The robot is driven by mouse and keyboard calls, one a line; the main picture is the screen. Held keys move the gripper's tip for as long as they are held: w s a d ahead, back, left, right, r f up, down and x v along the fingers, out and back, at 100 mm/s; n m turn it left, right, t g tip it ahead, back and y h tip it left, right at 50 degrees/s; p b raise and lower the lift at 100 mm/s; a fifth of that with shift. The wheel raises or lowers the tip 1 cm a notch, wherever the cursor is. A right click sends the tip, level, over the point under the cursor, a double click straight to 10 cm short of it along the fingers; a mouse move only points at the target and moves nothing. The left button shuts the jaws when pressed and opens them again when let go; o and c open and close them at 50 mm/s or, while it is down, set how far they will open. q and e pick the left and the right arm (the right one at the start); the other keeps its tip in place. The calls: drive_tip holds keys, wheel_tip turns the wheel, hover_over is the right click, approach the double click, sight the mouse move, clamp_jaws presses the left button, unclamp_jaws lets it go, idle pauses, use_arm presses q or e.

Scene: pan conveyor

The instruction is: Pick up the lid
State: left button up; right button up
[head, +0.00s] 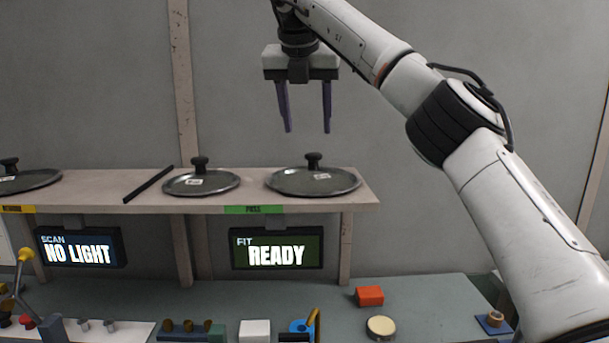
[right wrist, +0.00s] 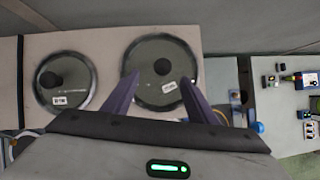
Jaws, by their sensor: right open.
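Several dark round pan lids with black knobs lie on a wooden shelf (head: 100,205). The right-hand lid (head: 290,185) is the largest and sits at the shelf's right end; it also shows in the right wrist view (right wrist: 150,92). A smaller middle lid (head: 222,184) lies left of it and shows in the right wrist view (right wrist: 80,90). Another lid (head: 38,181) is cut by the left edge of the head view. My right gripper (head: 307,130) is open and empty, pointing down above the right-hand lid, clear of its knob (head: 313,161). My left gripper is not seen.
A black bar (head: 149,184) lies on the shelf between lids. Below hang a "NO LIGHT" screen (head: 78,250) and a "READY" screen (head: 277,252). The bench (head: 425,295) below holds an orange block (head: 369,296), a cream disc (head: 381,327) and several small parts.

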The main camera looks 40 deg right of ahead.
sight(313, 154)
drive_tip(key=x, duration=0.2)
drive_tip(key=shift+d+f, duration=0.1)
drive_tip(key=shift+f, duration=0.2)
drive_tip(key=shift+w+d+f, duration=0.15)
drive_tip(key=shift+f, duration=0.1)
drive_tip(key=x, duration=0.4)
drive_tip(key=shift+d+f, duration=0.3)
drive_tip(key=shift+d, duration=0.1)
clamp_jaws()
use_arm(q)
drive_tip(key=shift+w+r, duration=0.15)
use_arm(e)
drive_tip(key=shift+a+r, duration=0.1)
